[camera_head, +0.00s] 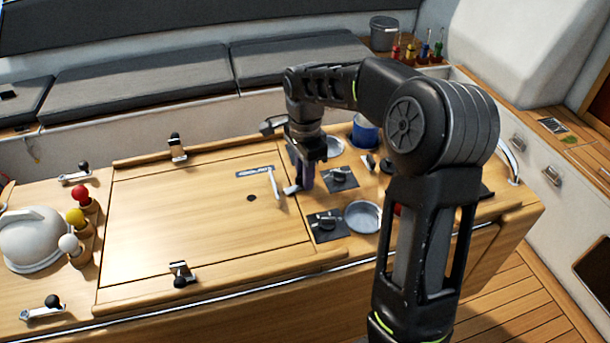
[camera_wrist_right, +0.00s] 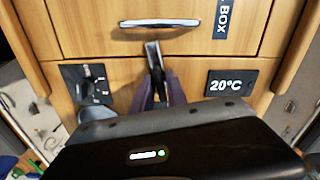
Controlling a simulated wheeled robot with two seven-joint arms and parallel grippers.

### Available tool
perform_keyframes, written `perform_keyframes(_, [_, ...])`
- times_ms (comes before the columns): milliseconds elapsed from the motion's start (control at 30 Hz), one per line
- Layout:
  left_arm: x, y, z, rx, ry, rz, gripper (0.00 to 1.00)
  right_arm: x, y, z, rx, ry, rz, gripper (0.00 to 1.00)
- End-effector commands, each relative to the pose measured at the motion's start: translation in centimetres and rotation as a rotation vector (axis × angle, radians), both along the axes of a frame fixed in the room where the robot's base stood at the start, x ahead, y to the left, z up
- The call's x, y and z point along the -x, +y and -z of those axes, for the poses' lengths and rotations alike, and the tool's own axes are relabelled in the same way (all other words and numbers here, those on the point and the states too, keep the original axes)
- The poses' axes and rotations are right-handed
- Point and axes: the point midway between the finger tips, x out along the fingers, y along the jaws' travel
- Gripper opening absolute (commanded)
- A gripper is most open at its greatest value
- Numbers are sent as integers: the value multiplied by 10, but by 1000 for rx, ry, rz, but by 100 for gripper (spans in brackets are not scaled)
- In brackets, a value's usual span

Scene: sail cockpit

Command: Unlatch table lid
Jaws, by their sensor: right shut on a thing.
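The wooden table lid (camera_head: 200,225) lies flat and closed, with a chrome handle (camera_head: 275,185) near its right end. The handle also shows in the wrist view (camera_wrist_right: 160,23), beside a label ending in "BOX". My right gripper (camera_head: 304,186) points down at the lid's right edge. Its dark purple fingers (camera_wrist_right: 155,92) are shut on a metal latch lever (camera_wrist_right: 153,56), which shows as a light piece in the head view (camera_head: 291,190). The fingers hide part of the latch. My left gripper is not in view.
Black-knobbed clamps stand at the lid's back (camera_head: 177,148) and front edges (camera_head: 180,274). Dark knob panels (camera_head: 340,178), a round metal dish (camera_head: 363,216) and a blue mug (camera_head: 365,132) lie right of the lid. Colored pegs and a white kettle (camera_head: 30,238) stand left.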

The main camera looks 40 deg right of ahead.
Motion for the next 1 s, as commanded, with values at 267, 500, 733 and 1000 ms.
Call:
perform_keyframes(267, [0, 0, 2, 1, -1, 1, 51, -1, -1, 0, 2, -2, -244, 0])
perform_keyframes(500, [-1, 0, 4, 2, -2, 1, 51, -1, -1, 0, 2, -2, -473, 0])
perform_keyframes(733, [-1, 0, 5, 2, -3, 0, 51, -1, 0, -1, 2, -2, -692, 0])
perform_keyframes(1000, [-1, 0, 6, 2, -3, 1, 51, -1, -1, -1, 2, -2, -947, 0])
